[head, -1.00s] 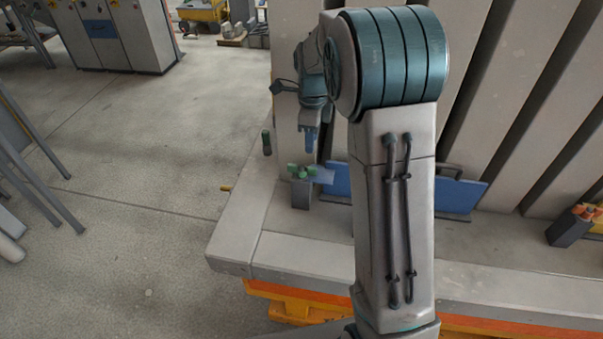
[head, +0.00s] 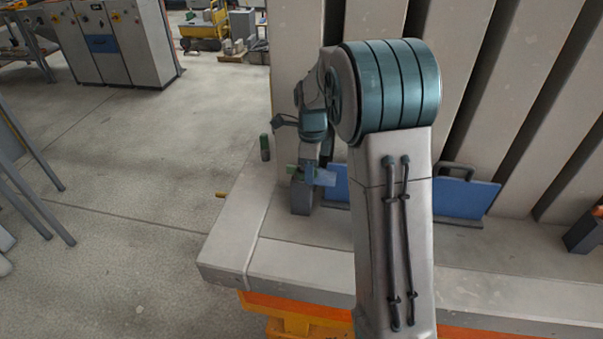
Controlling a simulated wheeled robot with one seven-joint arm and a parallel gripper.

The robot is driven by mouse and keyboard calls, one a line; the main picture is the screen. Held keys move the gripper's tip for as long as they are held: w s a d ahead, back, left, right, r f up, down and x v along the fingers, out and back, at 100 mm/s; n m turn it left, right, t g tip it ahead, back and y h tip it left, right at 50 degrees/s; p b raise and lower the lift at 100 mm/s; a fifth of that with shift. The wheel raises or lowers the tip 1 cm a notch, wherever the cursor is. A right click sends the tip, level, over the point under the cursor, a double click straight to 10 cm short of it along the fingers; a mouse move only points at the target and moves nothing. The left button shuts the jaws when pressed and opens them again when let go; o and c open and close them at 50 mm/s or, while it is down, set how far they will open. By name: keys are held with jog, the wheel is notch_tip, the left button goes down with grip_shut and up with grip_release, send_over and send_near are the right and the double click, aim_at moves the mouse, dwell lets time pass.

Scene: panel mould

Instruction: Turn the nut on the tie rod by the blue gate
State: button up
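The blue gate (head: 466,198) stands upright on the pale ledge, its middle hidden behind my arm. Left of its near end is a dark grey block (head: 301,198). A green nut (head: 292,169) shows on top of this block, with a light blue piece (head: 325,177) to its right. The tie rod itself cannot be made out. My gripper (head: 308,167) points down at the nut, its tips at nut height and overlapping it in the picture. Whether the fingers touch or grip the nut, and how far apart they are, is too small to tell.
Tall pale panels (head: 310,45) rise behind the gate. A small green-topped post (head: 265,147) stands left of the nut. Another dark block (head: 583,233) sits at the right edge. The pale ledge (head: 300,265) is bare in front, and the floor to the left is open.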

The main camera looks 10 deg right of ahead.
jog(key=shift+c, duration=0.3)
grip_shut()
jog(key=shift+s+a+r+m, duration=0.1)
jog(key=shift+s+r+m, duration=0.1)
jog(key=shift+m, duration=0.7)
jog(key=shift+f+m, duration=0.2)
jog(key=shift+m, duration=0.7)
jog(key=shift+a+p, duration=0.1)
jog(key=shift+p, duration=0.2)
jog(key=shift+s+a+m+p, duration=0.15)
jog(key=shift+m+p, duration=0.25)
jog(key=shift+m, duration=0.5)
jog(key=shift+s+m, duration=0.1)
jog(key=shift+m, duration=0.4)
jog(key=shift+f+m, duration=0.2)
jog(key=shift+m, duration=0.1)
